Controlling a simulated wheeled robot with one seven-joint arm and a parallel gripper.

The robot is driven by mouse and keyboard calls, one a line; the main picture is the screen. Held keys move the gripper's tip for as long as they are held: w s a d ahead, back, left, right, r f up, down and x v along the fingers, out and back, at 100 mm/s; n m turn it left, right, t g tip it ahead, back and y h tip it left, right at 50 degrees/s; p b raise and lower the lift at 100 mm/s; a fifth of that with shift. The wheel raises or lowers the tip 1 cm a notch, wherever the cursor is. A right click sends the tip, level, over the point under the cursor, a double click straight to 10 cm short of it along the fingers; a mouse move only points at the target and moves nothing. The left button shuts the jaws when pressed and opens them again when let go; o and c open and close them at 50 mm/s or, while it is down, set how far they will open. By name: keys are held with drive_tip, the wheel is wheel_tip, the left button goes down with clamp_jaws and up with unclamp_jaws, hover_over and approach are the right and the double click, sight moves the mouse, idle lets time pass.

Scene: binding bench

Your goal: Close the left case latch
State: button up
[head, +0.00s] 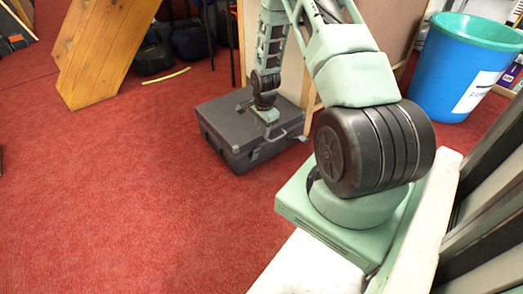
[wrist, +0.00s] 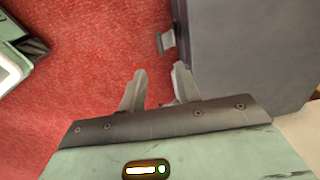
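A dark grey case (head: 222,118) lies flat on the red carpet. In the wrist view its grey body (wrist: 250,50) fills the upper right. A small light grey latch (wrist: 167,42) sticks out from the case's left edge there, apart from and beyond my fingertips. A small fitting (head: 236,150) on the case's front side may be the same latch; it is too small to tell. My gripper (wrist: 158,82) is open and empty, its right finger close beside the case edge. In the head view my gripper (head: 268,128) is over the case's front edge, its fingers partly unclear.
A wooden board (head: 100,50) leans at the upper left, with dark bags (head: 188,40) behind. A blue bin (head: 455,75) stands at the right. A panel (head: 270,50) rises behind the case. Open carpet (head: 130,190) lies left and front of the case.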

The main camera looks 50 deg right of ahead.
sight(261, 150)
drive_tip(key=f+b, duration=0.1)
drive_tip(key=f, duration=0.2)
drive_tip(key=f+b, duration=0.2)
drive_tip(key=f, duration=0.1)
drive_tip(key=f+b, duration=0.1)
drive_tip(key=f, duration=0.3)
drive_tip(key=shift+w, duration=0.35)
drive_tip(key=shift+r, duration=0.1)
drive_tip(key=shift+d, duration=0.1)
clamp_jaws()
